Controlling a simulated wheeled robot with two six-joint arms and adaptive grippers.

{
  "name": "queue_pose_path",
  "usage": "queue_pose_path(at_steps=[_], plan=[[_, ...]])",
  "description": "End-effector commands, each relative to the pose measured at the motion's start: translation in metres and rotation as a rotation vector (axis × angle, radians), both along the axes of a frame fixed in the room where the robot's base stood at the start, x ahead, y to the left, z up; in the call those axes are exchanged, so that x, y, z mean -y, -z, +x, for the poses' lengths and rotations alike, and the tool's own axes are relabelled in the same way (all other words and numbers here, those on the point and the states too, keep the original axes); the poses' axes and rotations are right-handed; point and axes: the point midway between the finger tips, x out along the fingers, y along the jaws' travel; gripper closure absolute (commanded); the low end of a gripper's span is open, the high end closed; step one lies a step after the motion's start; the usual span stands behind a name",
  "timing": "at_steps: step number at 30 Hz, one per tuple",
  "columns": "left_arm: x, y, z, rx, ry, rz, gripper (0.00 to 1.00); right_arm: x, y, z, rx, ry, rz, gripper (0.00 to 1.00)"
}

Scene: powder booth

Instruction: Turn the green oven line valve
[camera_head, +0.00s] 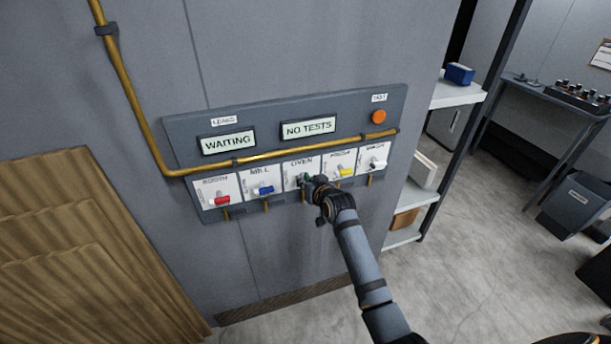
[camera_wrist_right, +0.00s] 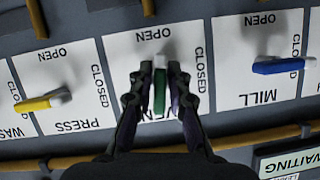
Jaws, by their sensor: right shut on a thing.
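The green oven line valve (camera_wrist_right: 159,92) sits on a white plate marked OPEN and CLOSED, the middle one of the row in the head view. My right gripper (camera_head: 309,182) reaches it from the lower right. In the right wrist view my right gripper (camera_wrist_right: 160,88) is shut with a finger on each side of the green handle. There the handle stands upright in the picture, its pale end toward the word OPEN, and CLOSED is to its right. In the head view the gripper hides part of the handle. My left gripper is not in view.
Neighbouring valves are red (camera_head: 222,200), blue (camera_head: 264,190), yellow (camera_head: 347,172) and white (camera_head: 378,164). A yellow pipe (camera_head: 262,156) runs above them. Displays read WAITING (camera_head: 229,142) and NO TESTS (camera_head: 308,128). An orange button (camera_head: 379,117) is at upper right. Shelves (camera_head: 457,95) stand to the right.

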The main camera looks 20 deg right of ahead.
Motion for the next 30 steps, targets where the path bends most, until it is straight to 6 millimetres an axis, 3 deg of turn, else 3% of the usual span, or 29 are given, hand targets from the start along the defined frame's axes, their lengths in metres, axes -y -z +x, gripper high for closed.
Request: queue_pose_path(at_steps=[12,28,29,30], plan=[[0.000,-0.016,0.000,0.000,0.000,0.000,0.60,0.000,0.000,0.000,0.006,0.000,-0.170,1.00],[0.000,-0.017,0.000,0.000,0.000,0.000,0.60,0.000,0.001,0.000,0.007,0.000,-0.193,1.00],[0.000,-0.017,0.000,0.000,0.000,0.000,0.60,0.000,0.001,0.000,0.007,0.000,-0.193,0.82],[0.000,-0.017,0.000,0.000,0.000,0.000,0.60,0.000,0.001,0.000,0.007,0.000,-0.193,0.77]])
